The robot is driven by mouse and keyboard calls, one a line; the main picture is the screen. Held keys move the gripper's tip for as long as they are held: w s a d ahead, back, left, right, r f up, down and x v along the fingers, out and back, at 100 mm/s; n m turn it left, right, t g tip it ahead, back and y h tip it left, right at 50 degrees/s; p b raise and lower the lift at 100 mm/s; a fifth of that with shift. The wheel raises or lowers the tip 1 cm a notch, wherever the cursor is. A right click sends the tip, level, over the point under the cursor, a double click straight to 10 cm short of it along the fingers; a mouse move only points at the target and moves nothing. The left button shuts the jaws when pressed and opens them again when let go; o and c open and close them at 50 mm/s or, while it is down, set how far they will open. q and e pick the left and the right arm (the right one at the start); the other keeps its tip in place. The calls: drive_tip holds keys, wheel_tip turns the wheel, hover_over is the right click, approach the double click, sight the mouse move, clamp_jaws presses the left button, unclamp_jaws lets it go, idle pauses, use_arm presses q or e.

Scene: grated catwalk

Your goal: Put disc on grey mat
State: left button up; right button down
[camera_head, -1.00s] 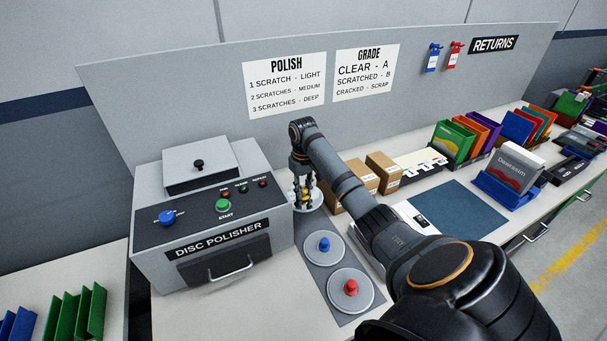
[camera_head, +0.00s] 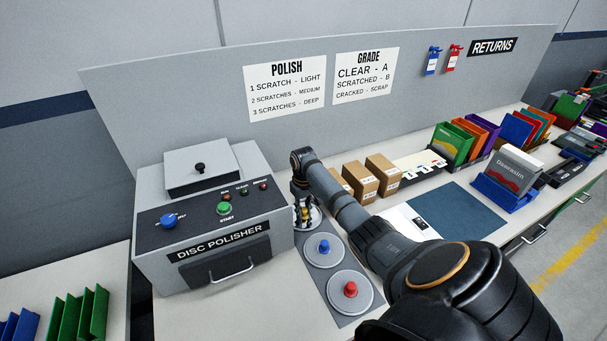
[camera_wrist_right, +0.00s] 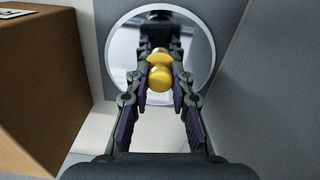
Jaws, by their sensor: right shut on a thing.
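My right gripper (camera_head: 304,218) reaches down near the back end of the grey mat (camera_head: 345,320), beside the polisher. It is shut on the yellow knob (camera_wrist_right: 160,72) of a round, shiny disc holder (camera_wrist_right: 118,62), seen below the fingers in the right wrist view. The fingers hide part of it, and I cannot tell whether it touches the mat. Two more round plates stand on the mat in front, one with a blue knob (camera_head: 324,246) and one with a red knob (camera_head: 350,289). My left gripper is not in view.
The disc polisher (camera_head: 215,215) stands close on the left. Brown cardboard boxes (camera_head: 384,173) stand close right of the gripper, one also large in the wrist view (camera_wrist_right: 40,80). Green cases (camera_head: 80,315) stand at front left.

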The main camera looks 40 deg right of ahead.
sight(304, 209)
drive_tip(key=c, duration=1.2)
unclamp_jaws()
drive_tip(key=shift+f, duration=0.1)
drive_tip(key=shift+o, duration=0.2)
wheel_tip(304, 209, up, 12)
drive_tip(key=b, duration=0.2)
